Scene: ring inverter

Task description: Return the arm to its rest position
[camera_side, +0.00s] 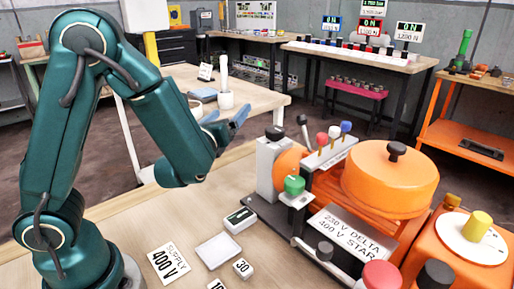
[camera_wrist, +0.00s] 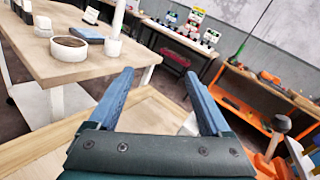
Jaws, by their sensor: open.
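My gripper (camera_side: 232,122) is raised above the wooden bench, to the left of the orange machine. Its two blue fingers are apart with nothing between them; the wrist view shows the same open gripper (camera_wrist: 158,98). In the side view my arm is bent, with the elbow high and the gripper pointing right. The gripper looks clear of the machine and the bench top.
An orange machine with a round lid (camera_side: 392,180) and coloured levers stands at right. Another wooden table (camera_wrist: 75,62) stands behind.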

